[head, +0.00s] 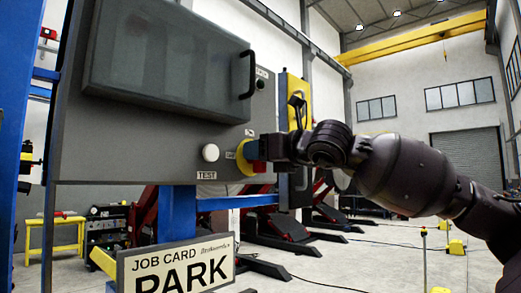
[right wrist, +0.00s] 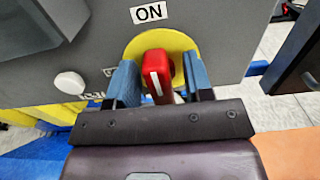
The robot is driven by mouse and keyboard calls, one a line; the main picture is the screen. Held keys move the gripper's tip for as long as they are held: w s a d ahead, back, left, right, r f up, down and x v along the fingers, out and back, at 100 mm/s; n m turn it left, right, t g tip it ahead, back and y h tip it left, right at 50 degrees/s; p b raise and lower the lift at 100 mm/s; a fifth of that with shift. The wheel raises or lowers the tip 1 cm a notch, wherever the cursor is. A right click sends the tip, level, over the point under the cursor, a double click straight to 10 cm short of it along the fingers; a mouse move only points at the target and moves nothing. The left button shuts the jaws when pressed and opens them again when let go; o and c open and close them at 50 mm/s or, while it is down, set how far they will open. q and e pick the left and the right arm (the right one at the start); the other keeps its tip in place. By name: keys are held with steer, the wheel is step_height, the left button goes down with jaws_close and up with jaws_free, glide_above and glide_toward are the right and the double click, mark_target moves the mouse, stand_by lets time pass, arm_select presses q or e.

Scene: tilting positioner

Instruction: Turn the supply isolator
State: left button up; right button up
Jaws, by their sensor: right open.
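The supply isolator is a red handle (right wrist: 157,75) with a white line, set on a round yellow plate (right wrist: 180,43) on the grey panel. An ON label (right wrist: 149,13) sits above it in the right wrist view. The handle stands close to upright there. My right gripper (right wrist: 161,80) is open, with one blue fingertip on each side of the handle; small gaps show, and contact cannot be told. In the head view the yellow plate (head: 244,158) shows, with my right gripper (head: 258,155) in front hiding most of the handle. My left gripper is not in view.
The grey panel (head: 130,140) carries a white TEST button (head: 210,153) left of the isolator and a box with a black handle (head: 165,55) above. A JOB CARD sign (head: 178,265) reading PARK stands below. A dark upright part (right wrist: 300,50) is at the right.

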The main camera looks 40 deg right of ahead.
steer(key=c, duration=0.8)
steer(key=shift+o, duration=0.2)
